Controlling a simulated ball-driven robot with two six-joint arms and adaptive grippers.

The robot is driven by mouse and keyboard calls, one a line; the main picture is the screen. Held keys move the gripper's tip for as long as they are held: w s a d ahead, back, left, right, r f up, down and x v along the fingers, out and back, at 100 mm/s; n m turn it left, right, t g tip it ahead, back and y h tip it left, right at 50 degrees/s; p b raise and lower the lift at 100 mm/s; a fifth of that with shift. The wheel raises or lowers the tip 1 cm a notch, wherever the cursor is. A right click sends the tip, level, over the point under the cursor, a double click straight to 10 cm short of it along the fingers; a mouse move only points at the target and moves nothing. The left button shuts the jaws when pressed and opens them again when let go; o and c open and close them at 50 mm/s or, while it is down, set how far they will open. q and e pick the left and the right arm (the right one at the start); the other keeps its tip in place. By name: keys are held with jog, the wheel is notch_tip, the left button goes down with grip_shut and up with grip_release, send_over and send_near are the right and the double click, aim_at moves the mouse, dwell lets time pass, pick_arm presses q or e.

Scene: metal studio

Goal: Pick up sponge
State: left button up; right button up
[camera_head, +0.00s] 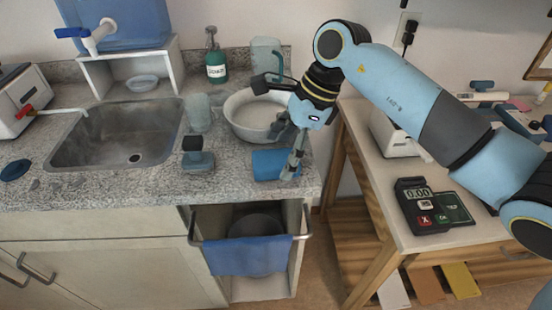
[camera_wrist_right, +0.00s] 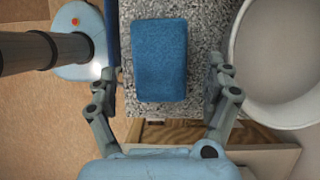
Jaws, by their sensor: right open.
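The sponge (camera_head: 268,163) is a blue block lying on the granite counter near its front edge, below the white bowl. It also shows in the right wrist view as a blue rounded block (camera_wrist_right: 160,60), upper middle. My right gripper (camera_head: 291,165) reaches down at the sponge and covers its right part in the head view. In the wrist view its fingers (camera_wrist_right: 161,82) are spread, one on each side of the sponge, with gaps between. Whether the fingertips reach the counter is not clear. My left gripper is out of view.
A white bowl (camera_head: 240,129) stands close behind the gripper. A dark-topped scrubber (camera_head: 197,157), a glass (camera_head: 199,113) and the sink (camera_head: 75,140) are to the left. A blue towel (camera_head: 247,257) hangs below the counter. A wooden table with a card terminal (camera_head: 414,205) stands right.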

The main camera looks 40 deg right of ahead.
jog(key=shift+x, duration=1.1)
jog(key=c, duration=1)
jog(key=shift+o, duration=0.2)
jog(key=shift+r, duration=0.15)
